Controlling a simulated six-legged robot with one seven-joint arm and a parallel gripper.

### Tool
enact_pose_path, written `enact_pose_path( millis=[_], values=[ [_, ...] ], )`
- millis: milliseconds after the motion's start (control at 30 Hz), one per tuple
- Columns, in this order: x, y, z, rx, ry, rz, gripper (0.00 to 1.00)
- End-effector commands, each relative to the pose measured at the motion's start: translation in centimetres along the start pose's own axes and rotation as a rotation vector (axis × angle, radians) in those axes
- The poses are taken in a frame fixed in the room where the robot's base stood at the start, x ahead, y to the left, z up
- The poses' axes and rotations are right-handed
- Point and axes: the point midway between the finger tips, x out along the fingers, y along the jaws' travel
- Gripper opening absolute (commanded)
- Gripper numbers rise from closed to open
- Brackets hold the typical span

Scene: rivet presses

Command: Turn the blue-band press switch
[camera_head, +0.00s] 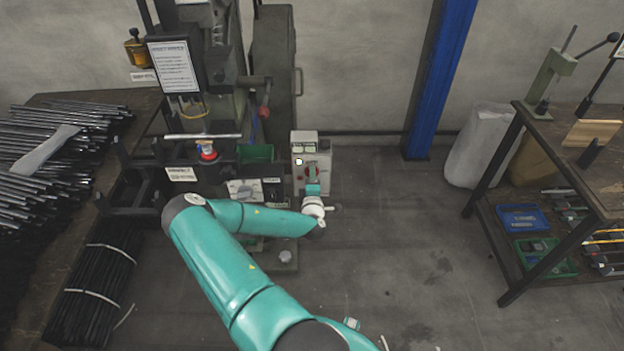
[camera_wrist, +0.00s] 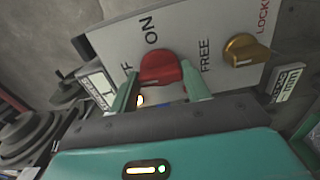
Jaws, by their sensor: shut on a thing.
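A pale switch box (camera_head: 299,183) stands on the machine in the middle of the head view, and its panel (camera_wrist: 112,42) fills the upper wrist view. A red rotary switch (camera_wrist: 160,68) sits on that panel between the letters ON and a partly covered FF; it also shows in the head view (camera_head: 312,170). My gripper (camera_wrist: 161,88) is shut on the red switch, one green finger on each side. In the head view my gripper (camera_head: 313,187) reaches the box front from below. I cannot make out a blue band for certain.
A brass knob (camera_wrist: 245,49) sits right of the red switch, by FREE and a cut-off LOCK label. A press (camera_head: 208,75) stands left of the box. A bench with metal rods (camera_head: 60,135) is at the left, a worktable (camera_head: 560,135) at the right.

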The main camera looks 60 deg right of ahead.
Motion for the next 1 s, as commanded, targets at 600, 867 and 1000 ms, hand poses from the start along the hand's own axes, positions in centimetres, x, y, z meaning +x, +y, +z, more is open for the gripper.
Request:
enact_pose_path(
  millis=[600, 867, 1000],
  values=[
    [0.2, 0.18, -0.2, -0.05, 0.005, 0.005, 0.24],
    [0.11, 0.09, -0.11, -0.049, 0.002, 0.003, 0.69],
    [0.04, 0.05, -0.07, -0.049, 0.002, 0.002, 0.69]
  ],
)
